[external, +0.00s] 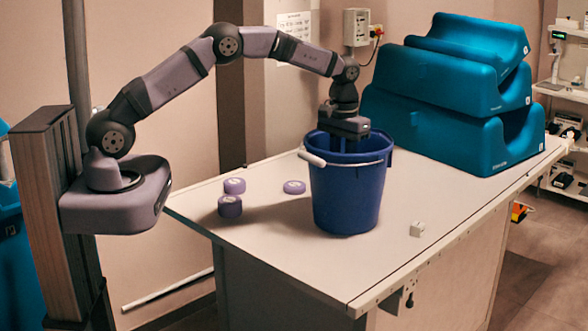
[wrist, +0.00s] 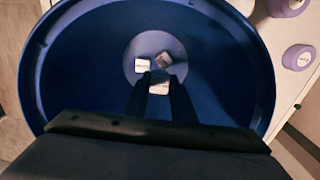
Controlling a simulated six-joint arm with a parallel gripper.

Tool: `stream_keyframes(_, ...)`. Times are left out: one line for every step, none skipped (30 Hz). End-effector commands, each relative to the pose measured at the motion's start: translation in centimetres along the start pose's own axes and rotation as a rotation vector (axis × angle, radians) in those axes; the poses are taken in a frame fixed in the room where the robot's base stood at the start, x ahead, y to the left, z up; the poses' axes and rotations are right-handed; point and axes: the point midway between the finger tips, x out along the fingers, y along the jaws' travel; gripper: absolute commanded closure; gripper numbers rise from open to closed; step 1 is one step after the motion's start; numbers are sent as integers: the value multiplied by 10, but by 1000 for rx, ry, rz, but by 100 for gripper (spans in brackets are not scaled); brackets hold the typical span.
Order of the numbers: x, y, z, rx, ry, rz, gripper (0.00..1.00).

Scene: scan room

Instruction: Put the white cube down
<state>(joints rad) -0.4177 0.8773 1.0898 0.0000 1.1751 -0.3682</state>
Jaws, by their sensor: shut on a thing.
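My gripper (external: 346,142) points down into the mouth of a blue bucket (external: 345,195) in the external view, and its fingertips are hidden by the rim. In the wrist view my gripper (wrist: 160,80) is shut on a white cube (wrist: 159,88) inside the bucket (wrist: 90,75). Beyond the fingertips, a second white cube (wrist: 142,65) and a brownish-looking block (wrist: 164,59) lie on the bucket's floor. The height of the held cube above the floor is hard to tell. Another small white cube (external: 417,229) sits on the table, right of the bucket.
Stacked teal cushions (external: 440,90) fill the back right. The front of the table is mostly clear.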

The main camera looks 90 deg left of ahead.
Motion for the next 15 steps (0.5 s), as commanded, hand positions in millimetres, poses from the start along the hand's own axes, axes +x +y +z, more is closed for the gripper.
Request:
stream_keyframes(3,0,0,0,-2,-1,99)
stream_keyframes(5,0,0,0,-1,0,99)
stream_keyframes(7,0,0,1,0,0,99)
stream_keyframes(8,0,0,1,0,0,99)
stream_keyframes(9,0,0,1,1,0,99)
stream_keyframes(9,0,0,1,1,0,99)
stream_keyframes(9,0,0,1,1,0,99)
stream_keyframes(10,0,0,1,0,0,99)
stream_keyframes(12,0,0,1,-1,0,99)
stream_keyframes(14,0,0,1,-1,-1,99)
stream_keyframes(17,0,0,1,-2,-1,99)
stream_keyframes(21,0,1,1,-4,-1,99)
stream_keyframes(25,0,1,1,-4,-1,99)
stream_keyframes(28,0,1,1,-3,-1,99)
stream_keyframes(33,0,1,1,-4,-2,99)
